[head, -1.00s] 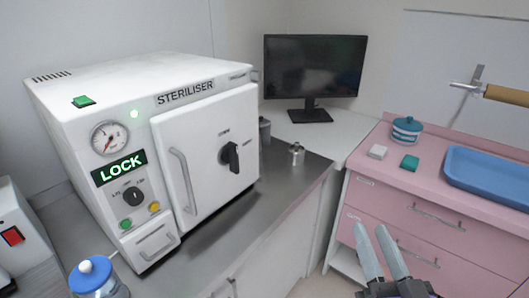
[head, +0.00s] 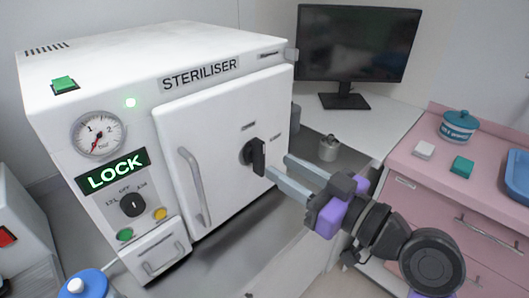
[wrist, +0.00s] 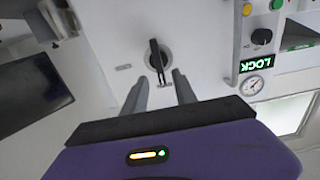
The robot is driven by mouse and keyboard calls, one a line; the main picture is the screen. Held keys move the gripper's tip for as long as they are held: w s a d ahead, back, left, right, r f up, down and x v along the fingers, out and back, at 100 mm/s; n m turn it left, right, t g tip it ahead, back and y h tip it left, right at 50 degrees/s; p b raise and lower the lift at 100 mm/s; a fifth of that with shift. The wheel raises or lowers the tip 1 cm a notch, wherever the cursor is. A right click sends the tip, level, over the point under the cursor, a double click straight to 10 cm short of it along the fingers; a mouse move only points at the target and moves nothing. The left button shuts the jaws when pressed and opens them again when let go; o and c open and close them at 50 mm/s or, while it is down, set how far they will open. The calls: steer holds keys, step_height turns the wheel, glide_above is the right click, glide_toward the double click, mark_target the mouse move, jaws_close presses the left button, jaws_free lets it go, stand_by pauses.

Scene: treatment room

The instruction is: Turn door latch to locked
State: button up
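The steriliser (head: 222,132) stands at the left of the head view, its door shut. The black door latch (head: 254,156) is a round knob with a bar on the door's right part; the bar stands about upright. Small labels sit above and to the right, too small to read. My gripper (head: 278,165) is in front of the latch, its two fingers apart and empty. In the wrist view the latch (wrist: 156,55) is just ahead of my gripper (wrist: 160,80), with the bar's lower end roughly between the fingertips. I cannot tell whether they touch.
The panel sign (head: 112,171) glows green with "LOCK". A vertical door handle (head: 193,187) is left of the latch. A small metal pot (head: 328,148) stands behind my fingers, a monitor (head: 352,45) further back. A pink cabinet (head: 425,190) is at the right.

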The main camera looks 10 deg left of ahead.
mark_target(264, 156)
steer(key=p+x, duration=0.1)
steer(key=x, duration=0.4)
steer(key=shift+w+a, duration=0.25)
steer(key=shift+c, duration=0.2)
jaws_close()
